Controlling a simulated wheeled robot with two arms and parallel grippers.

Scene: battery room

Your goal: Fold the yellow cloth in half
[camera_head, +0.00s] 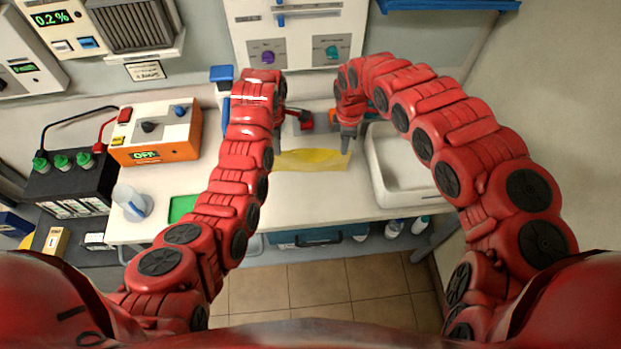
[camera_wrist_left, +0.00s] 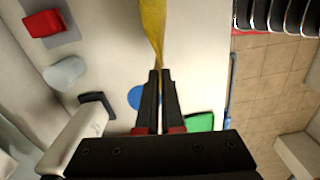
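The yellow cloth (camera_head: 312,160) stretches between my two grippers above the white counter. In the left wrist view the cloth (camera_wrist_left: 154,25) narrows to a corner between the fingertips. My left gripper (camera_head: 277,145) is at the cloth's left end; in the left wrist view its fingers (camera_wrist_left: 160,72) are nearly together and pinch that corner. My right gripper (camera_head: 346,150) points down at the cloth's right end. Its fingertips are too small to show whether they grip the cloth.
A white sink (camera_head: 408,190) lies right of the cloth. An orange box (camera_head: 155,150), a clear bottle (camera_head: 132,203) and a green mat (camera_head: 184,208) are on the left. A red object (camera_head: 306,120) is behind the cloth. The counter's front strip (camera_head: 310,207) is clear.

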